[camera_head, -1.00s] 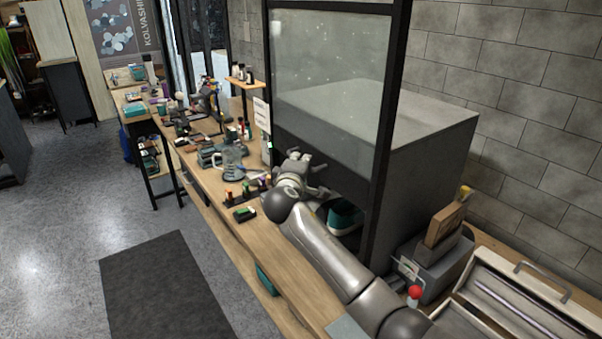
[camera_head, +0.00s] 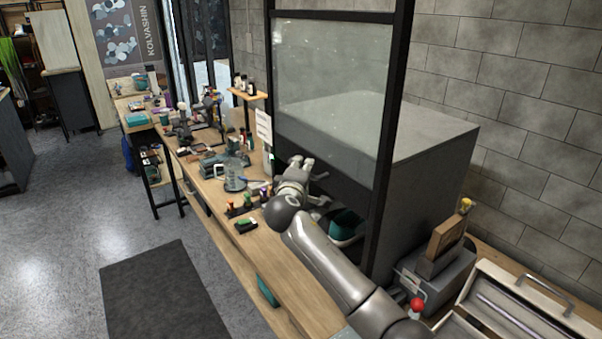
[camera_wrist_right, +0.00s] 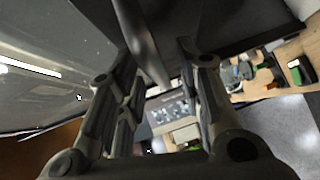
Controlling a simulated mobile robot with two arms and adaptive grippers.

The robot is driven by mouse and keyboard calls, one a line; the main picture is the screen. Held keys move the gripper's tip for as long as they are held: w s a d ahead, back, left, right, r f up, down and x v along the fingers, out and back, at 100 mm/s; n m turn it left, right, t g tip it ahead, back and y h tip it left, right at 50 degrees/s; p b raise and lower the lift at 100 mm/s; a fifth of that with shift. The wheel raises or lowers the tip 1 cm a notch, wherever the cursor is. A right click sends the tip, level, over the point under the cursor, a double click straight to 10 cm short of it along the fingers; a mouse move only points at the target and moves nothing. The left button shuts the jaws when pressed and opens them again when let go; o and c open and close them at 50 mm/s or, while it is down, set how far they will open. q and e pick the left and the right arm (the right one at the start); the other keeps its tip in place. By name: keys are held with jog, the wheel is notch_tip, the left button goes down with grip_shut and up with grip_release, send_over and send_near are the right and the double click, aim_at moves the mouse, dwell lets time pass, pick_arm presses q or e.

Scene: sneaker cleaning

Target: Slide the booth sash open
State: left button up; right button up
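The booth sash (camera_head: 332,75) is a glass pane with a dark lower rail (camera_head: 335,180) in a black frame. It hangs partly raised, with a gap below it. A teal and white sneaker (camera_head: 345,228) shows through the gap inside the booth. My right gripper (camera_head: 308,170) is at the left part of the lower rail. In the right wrist view my two right fingers (camera_wrist_right: 155,65) stand apart, with a dark bar (camera_wrist_right: 147,50) between them. I cannot tell whether they touch it. My left gripper is out of view.
The bench (camera_head: 285,262) holds a rack of small bottles (camera_head: 247,202), a glass jug (camera_head: 233,172) and several tools left of the booth. A grey box with a wooden block (camera_head: 445,240) and an open case (camera_head: 530,305) stand at the right.

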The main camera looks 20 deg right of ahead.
jog(key=v, duration=1.2)
